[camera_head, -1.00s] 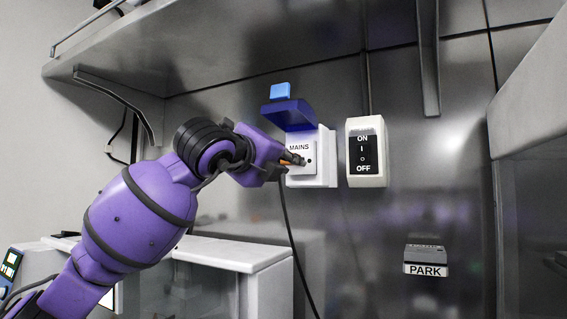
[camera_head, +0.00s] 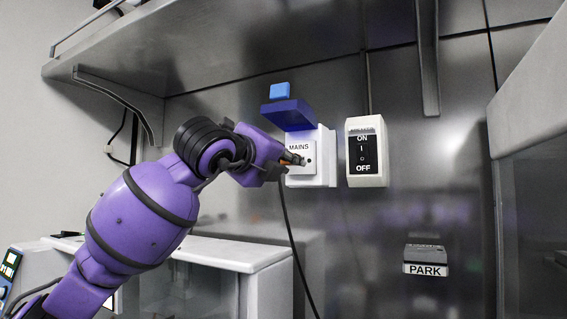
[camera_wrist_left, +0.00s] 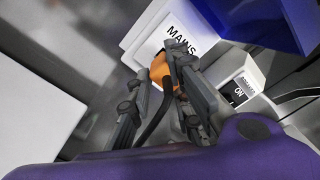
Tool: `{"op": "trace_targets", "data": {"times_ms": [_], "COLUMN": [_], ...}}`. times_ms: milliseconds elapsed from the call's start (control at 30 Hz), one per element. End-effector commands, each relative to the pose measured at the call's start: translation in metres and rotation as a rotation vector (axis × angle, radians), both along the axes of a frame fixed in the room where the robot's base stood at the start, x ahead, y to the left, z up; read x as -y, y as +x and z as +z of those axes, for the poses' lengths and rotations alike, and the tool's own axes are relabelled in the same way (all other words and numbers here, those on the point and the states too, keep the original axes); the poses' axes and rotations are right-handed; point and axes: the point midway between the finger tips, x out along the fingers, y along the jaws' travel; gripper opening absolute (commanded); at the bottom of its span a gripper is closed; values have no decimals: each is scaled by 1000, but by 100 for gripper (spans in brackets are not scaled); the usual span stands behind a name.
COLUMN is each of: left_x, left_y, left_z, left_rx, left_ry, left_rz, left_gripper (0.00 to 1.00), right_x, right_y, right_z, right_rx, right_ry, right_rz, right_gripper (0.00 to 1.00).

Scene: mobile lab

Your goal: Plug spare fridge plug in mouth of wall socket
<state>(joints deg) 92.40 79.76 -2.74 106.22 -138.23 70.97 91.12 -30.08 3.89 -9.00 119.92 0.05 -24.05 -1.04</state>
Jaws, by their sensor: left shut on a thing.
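The wall socket (camera_head: 325,172) is a white box marked MAINS on the metal wall, its dark blue lid (camera_head: 288,116) raised. My left gripper (camera_head: 287,163) is in front of the socket's left part, shut on an orange plug (camera_wrist_left: 158,68). The plug's dark cord hangs down below the gripper. In the left wrist view, the plug sits between the fingers, close by the MAINS label. The fingers hide part of the plug and of the socket face. I cannot tell whether the plug touches the socket. My right gripper is not in view.
A white ON/OFF switch box (camera_head: 367,180) is just right of the socket. A PARK holder (camera_head: 426,261) is lower right. A metal shelf (camera_head: 250,45) overhangs above. A white-topped unit (camera_head: 235,256) stands below left. The wall between switch and PARK holder is clear.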

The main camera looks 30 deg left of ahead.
Motion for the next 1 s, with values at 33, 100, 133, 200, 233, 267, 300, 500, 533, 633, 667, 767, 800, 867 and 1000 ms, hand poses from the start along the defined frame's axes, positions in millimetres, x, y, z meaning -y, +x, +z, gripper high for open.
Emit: {"op": "trace_targets", "data": {"times_ms": [33,100,133,200,233,267,300,500,533,633,667,767,800,867,1000], "left_x": [0,0,0,0,0,0,0,0,0,-1,-1,-1,-1,-1,-1], "left_y": [0,0,0,1,1,2,3,8,9,11,12,14,15,17,19], "left_z": [0,1,1,1,1,1,1,1,1,1,1,1,1,1,1], "left_rx": [1,1,1,1,1,1,1,2,2,1,2,2,2,1,1], "left_ry": [0,0,0,0,-1,-1,-1,-2,-2,-2,-2,-2,-1,-1,0], "left_rz": [0,0,0,-1,-1,-1,-1,-1,-1,-2,-1,-1,-1,0,0], "left_gripper": [0,0,0,0,0,0,0,0,0,0,0,0,0,0,25], "right_x": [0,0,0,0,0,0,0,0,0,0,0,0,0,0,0], "right_y": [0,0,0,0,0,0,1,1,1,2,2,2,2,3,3], "right_z": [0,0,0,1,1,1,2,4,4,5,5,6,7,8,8], "right_rx": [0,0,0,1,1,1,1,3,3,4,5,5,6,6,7], "right_ry": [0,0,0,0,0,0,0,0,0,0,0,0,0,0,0], "right_rz": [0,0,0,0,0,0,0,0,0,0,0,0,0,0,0], "right_gripper": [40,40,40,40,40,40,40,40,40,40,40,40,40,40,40]}}
